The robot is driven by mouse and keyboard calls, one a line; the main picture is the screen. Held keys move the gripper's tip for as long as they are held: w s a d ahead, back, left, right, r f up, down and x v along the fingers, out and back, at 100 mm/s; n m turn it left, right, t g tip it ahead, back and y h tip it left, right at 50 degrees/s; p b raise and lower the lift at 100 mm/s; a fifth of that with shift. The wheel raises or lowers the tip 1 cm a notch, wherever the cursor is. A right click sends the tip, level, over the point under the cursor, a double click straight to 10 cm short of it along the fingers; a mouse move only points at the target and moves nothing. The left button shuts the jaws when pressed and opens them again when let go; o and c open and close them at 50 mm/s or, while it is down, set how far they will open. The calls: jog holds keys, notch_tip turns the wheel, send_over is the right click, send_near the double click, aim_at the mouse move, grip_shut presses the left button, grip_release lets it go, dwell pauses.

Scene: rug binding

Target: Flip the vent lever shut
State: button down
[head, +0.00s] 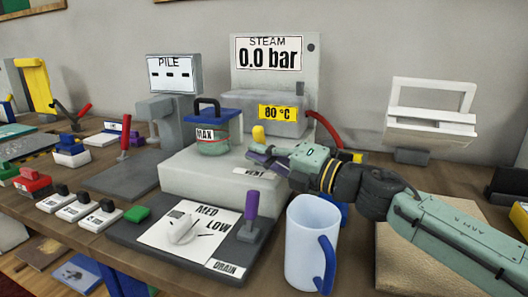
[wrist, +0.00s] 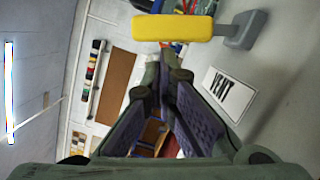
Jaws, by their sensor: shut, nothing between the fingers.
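The vent lever has a yellow grip (head: 258,134), which shows just beyond my fingers in the head view. In the wrist view its yellow grip (wrist: 175,28) and grey foot (wrist: 243,30) stick out from the pale surface. The lever looks roughly upright. My gripper (head: 258,160) is shut and empty, close in front of the lever. In the wrist view its fingertips (wrist: 163,68) appear apart from the yellow grip.
The steam unit (head: 310,70) reads 0.0 bar, with a red lever (head: 324,130) on its right. A blue-lidded jar (head: 213,138) stands on the block (head: 195,180). The dial panel (head: 135,235) has a purple DRAIN lever (head: 250,212). A white mug (head: 306,245) stands below my arm.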

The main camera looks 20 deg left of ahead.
aim_at(263, 131)
jog(key=shift+w+r+m+p, duration=0.25)
jog(key=shift+m+p, duration=0.15)
jog(key=shift+p, duration=0.2)
jog(key=shift+w+r+m+h+p, duration=0.1)
jog(key=shift+r+m+h+p, duration=0.2)
jog(key=shift+p, duration=0.25)
jog(key=w+r+m+p, duration=0.1)
jog(key=p, duration=0.1)
jog(key=m+p, duration=0.1)
jog(key=p, duration=0.1)
jog(key=shift+w+r+m, duration=0.35)
jog(key=shift+m, duration=0.05)
jog(key=shift+w+r+m+h+p, duration=0.1)
jog(key=shift+w+m+h+p, duration=0.3)
jog(key=shift+w+m+p, duration=0.4)
jog(key=shift+w+p, duration=0.45)
jog(key=shift+w, duration=0.25)
jog(key=shift+w+d, duration=0.1)
